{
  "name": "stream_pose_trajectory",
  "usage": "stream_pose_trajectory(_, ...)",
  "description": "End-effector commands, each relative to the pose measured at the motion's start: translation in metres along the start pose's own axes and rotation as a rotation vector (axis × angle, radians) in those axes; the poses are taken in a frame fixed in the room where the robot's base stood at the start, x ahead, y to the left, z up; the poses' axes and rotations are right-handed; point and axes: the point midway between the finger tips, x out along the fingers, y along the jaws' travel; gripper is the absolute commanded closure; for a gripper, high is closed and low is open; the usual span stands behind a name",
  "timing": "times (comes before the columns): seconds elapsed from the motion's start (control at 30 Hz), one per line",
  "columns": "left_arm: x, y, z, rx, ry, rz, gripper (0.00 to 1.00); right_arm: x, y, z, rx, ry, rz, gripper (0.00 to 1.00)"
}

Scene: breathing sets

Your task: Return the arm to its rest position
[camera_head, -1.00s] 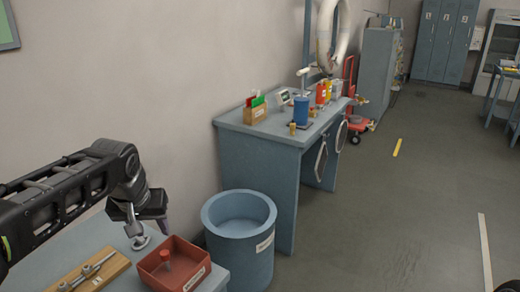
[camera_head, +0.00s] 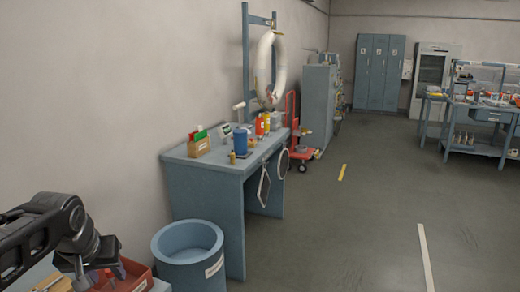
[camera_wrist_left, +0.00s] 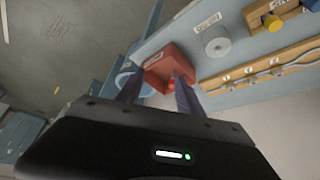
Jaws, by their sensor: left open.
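My left gripper (camera_head: 98,262) is at the lower left of the head view, close to the red tray (camera_head: 138,278) on the workbench. In the left wrist view its two dark fingers (camera_wrist_left: 158,95) are spread apart, with nothing visible between them. The red tray (camera_wrist_left: 168,62), holding a small red object (camera_wrist_left: 174,82), lies beyond the fingertips. My left arm hides part of the workbench in the head view. My right gripper is not in view.
A blue bin (camera_head: 188,256) stands beside the workbench. A blue-grey desk (camera_head: 205,185) with bottles stands against the wall. A grey cylinder (camera_wrist_left: 216,43) and a wooden rack (camera_wrist_left: 238,80) sit near the tray.

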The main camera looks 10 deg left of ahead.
Motion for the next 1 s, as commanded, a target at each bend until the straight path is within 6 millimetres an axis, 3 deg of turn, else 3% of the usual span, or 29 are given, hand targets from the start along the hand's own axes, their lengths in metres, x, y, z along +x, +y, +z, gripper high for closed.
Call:
stream_pose_trajectory(0.27,0.016,0.027,-0.023,0.032,0.131,0.090,0.57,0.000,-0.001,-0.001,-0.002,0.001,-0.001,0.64)
stream_pose_trajectory(0.4,0.049,0.056,-0.024,0.055,0.173,0.163,0.57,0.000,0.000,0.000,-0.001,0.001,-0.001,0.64)
stream_pose_trajectory(0.57,0.103,0.098,-0.005,0.071,0.179,0.253,0.57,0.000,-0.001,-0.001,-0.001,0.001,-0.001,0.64)
stream_pose_trajectory(0.67,0.147,0.128,0.024,0.072,0.156,0.311,0.57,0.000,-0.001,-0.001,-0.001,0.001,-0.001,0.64)
stream_pose_trajectory(0.77,0.197,0.162,0.075,0.065,0.106,0.364,0.57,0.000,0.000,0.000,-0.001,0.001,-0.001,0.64)
stream_pose_trajectory(0.9,0.254,0.197,0.170,0.049,-0.001,0.405,0.57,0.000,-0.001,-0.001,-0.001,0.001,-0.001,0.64)
stream_pose_trajectory(1.0,0.279,0.211,0.247,0.045,-0.104,0.410,0.57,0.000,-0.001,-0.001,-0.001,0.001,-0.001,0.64)
